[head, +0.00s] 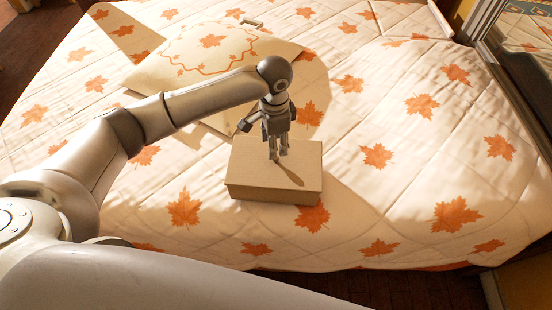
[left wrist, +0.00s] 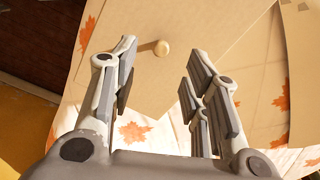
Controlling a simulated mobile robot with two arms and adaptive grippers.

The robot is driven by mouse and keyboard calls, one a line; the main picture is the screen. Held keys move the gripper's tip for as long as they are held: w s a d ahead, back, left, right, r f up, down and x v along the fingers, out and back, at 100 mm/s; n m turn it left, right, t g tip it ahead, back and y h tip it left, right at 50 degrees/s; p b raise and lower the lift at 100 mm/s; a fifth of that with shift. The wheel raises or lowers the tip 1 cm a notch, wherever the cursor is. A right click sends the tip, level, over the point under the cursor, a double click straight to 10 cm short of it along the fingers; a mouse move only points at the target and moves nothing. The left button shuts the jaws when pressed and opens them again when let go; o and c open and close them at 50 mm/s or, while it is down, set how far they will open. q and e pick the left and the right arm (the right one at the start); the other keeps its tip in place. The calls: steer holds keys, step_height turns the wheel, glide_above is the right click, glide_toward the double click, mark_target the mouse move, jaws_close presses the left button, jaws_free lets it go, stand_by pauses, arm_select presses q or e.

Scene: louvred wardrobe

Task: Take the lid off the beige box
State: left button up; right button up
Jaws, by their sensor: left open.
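The beige box (head: 248,192) sits on the quilt near the front middle of the bed in the head view. Its flat lid (head: 305,157) is on top. In the left wrist view the lid (left wrist: 215,22) has a small round pale knob (left wrist: 162,47), which lies beyond and roughly between my fingertips. My left gripper (head: 278,156) points down over the lid, and it also shows in the left wrist view (left wrist: 158,72). It is open, with nothing between its fingers. In the head view the gripper hides the knob, and I cannot tell how high the fingertips are.
The bed quilt (head: 400,160) with orange leaves has wide free room to the right of the box. A flat beige piece with an orange wreath pattern (head: 175,68) lies behind the box. A mirrored wardrobe door (head: 525,45) borders the bed at the right.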

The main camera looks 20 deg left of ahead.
mark_target(275, 160)
arm_select(q)
steer(key=shift+f, duration=0.45)
steer(key=shift+w+f, duration=0.1)
steer(key=shift+f, duration=0.15)
step_height(275, 160, down, 4)
steer(key=shift+f+p, duration=0.25)
steer(key=shift+p, duration=0.35)
steer(key=shift+f, duration=0.35)
steer(key=shift+c, duration=0.4)
steer(key=c, duration=0.5)
jaws_close()
arm_select(e)
steer(key=shift+w+a+r, duration=0.4)
steer(key=shift+w+r, duration=0.25)
steer(key=shift+w, duration=0.2)
